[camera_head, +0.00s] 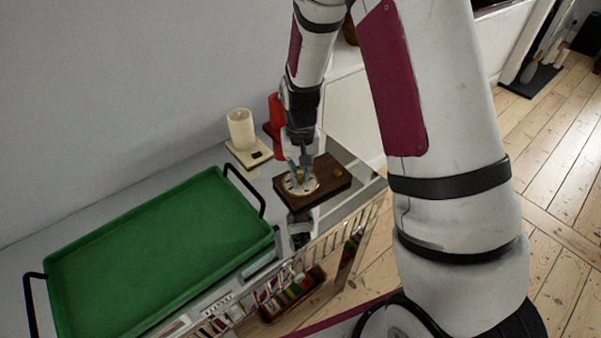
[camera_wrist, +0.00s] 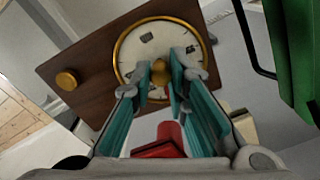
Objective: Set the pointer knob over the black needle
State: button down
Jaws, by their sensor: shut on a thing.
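A dark wooden board (camera_head: 328,181) lies on the grey surface and carries a round white dial with a brass rim (camera_wrist: 118,62). A brass pointer knob (camera_wrist: 160,72) sits at the dial's middle. My gripper (camera_head: 302,176) points down at the dial, and its teal fingers (camera_wrist: 162,78) are shut on that knob, hiding part of it and of the lower dial. Dark marks show on the dial face, one (camera_wrist: 150,38) near its upper edge. I cannot tell which is the black needle, or where the knob points. A second small brass knob (camera_wrist: 67,79) is on the board, away from the dial.
A large green tray (camera_head: 150,250) with black handles lies to the left. A cream cylinder (camera_head: 240,130) on a wooden base and a red cylinder (camera_head: 276,112) stand behind the board. The surface's front edge runs close to the board.

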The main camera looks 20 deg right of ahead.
aim_at(300, 176)
jog(key=shift+a+m, duration=0.1)
jog(key=shift+m, duration=0.3)
jog(key=c, duration=1.5)
grip_release()
jog(key=shift+c, duration=0.2)
notch_tip(300, 176, up, 12)
jog(key=s+r+n+t, duration=0.2)
jog(key=s+r, duration=1)
jog(key=r, duration=0.2)
jog(key=s+r+n+t, duration=0.1)
jog(key=s+r+t, duration=0.1)
jog(key=s, duration=1.1)
jog(key=shift+s+d+r, duration=0.15)
jog(key=shift+d+r, duration=0.05)
jog(key=shift+r, duration=0.2)
